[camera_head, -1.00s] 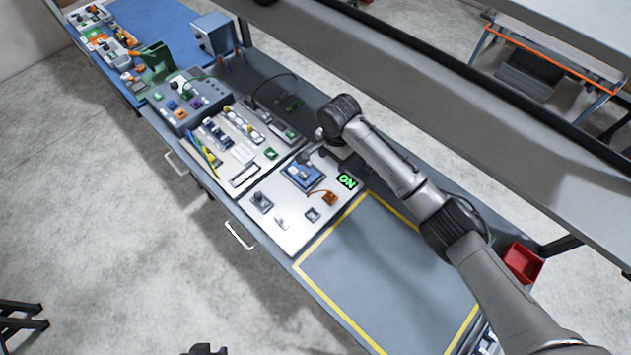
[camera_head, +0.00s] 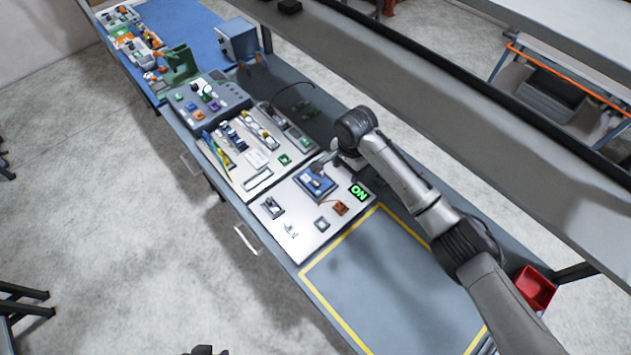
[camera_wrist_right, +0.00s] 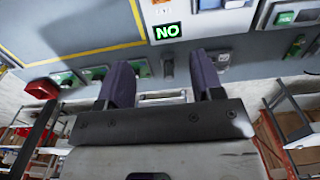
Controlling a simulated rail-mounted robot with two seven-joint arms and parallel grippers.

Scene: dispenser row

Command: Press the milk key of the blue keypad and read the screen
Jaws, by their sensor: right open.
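The blue keypad (camera_head: 309,187) lies on a white panel (camera_head: 290,250) in the head view. My right gripper (camera_head: 322,166) is at its far edge and hides part of it; I cannot tell whether it touches a key. The milk key cannot be made out. In the right wrist view the purple fingers (camera_wrist_right: 162,84) stand apart with nothing held. The screen (camera_head: 358,192) has bright green letters, and in the right wrist view the screen (camera_wrist_right: 168,31) reads "NO" as pictured. A dark tip at the bottom edge, probably my left gripper (camera_head: 205,350), barely shows.
An orange part (camera_head: 341,208) and small grey fixtures share the panel. A grey keypad box (camera_head: 210,98) and a tool tray (camera_head: 242,185) stand left. A yellow-taped area (camera_head: 385,275) is clear. A red bin (camera_head: 534,288) sits at the right. A long shelf runs behind.

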